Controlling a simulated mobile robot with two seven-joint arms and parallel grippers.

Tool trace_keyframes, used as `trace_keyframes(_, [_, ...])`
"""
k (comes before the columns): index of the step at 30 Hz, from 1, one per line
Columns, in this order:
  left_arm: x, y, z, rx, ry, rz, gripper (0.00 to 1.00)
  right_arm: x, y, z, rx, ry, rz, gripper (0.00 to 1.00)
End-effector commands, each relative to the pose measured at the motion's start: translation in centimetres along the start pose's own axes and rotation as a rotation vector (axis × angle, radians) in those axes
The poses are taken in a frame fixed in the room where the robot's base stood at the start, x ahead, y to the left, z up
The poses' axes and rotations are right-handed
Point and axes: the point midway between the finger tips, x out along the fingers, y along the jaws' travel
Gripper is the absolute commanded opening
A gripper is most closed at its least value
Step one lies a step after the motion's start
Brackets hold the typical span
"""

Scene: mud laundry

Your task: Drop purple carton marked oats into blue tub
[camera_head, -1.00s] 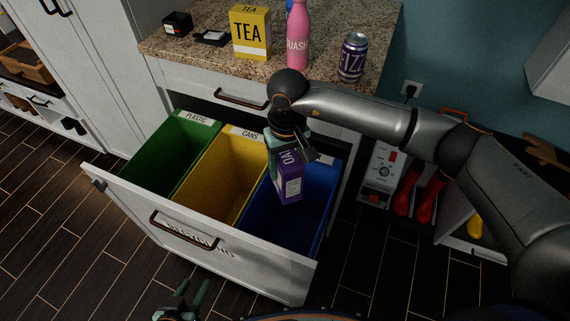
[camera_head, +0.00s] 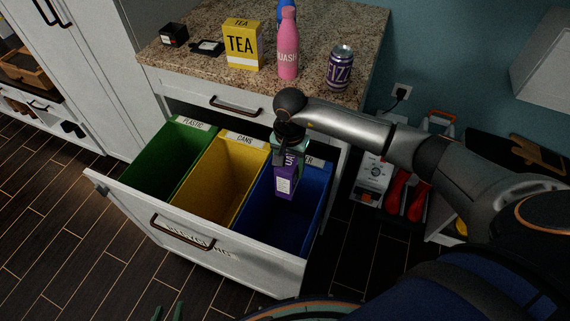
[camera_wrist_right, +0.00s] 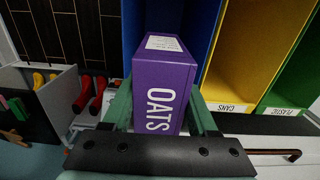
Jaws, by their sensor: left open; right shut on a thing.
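The purple carton marked oats (camera_head: 286,183) hangs upright in my right gripper (camera_head: 289,152), over the blue tub (camera_head: 305,222). Its lower part appears to be at or inside the tub's opening. In the right wrist view the carton (camera_wrist_right: 163,88) sits between both green fingers of the right gripper (camera_wrist_right: 162,105), which are shut on it; the blue tub (camera_wrist_right: 200,30) shows behind it. My left gripper (camera_head: 168,312) shows only its fingertips at the bottom edge of the head view, apart and empty.
The tub sits in a pulled-out drawer (camera_head: 190,246) beside a yellow tub (camera_head: 222,180) and a green tub (camera_head: 165,160). Above, the counter (camera_head: 190,62) holds a tea box (camera_head: 242,45), a pink bottle (camera_head: 288,45) and a purple can (camera_head: 340,68). Red boots (camera_head: 393,198) stand at right.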

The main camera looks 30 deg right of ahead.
Motion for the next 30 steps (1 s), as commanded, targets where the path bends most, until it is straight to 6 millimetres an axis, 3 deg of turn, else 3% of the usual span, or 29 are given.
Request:
trace_keyframes(9, [1.7, -0.1, 2.0, -0.001, -0.002, -0.001, 0.47, 4.1, 0.0, 0.1, -0.002, -0.001, 0.0, 0.06])
trace_keyframes(20, [1.9, -0.1, 2.1, -0.002, -0.003, -0.001, 0.47, 4.5, -0.1, 0.1, -0.005, 0.0, -0.001, 0.06])
trace_keyframes(21, [1.9, -0.1, 2.1, -0.002, -0.003, 0.0, 0.47, 4.5, -0.1, 0.1, -0.005, 0.0, -0.001, 0.62])
trace_keyframes(30, [1.9, -0.1, 2.1, -0.002, -0.003, 0.0, 0.47, 4.5, -0.1, 0.1, -0.004, 0.0, -0.001, 0.94])
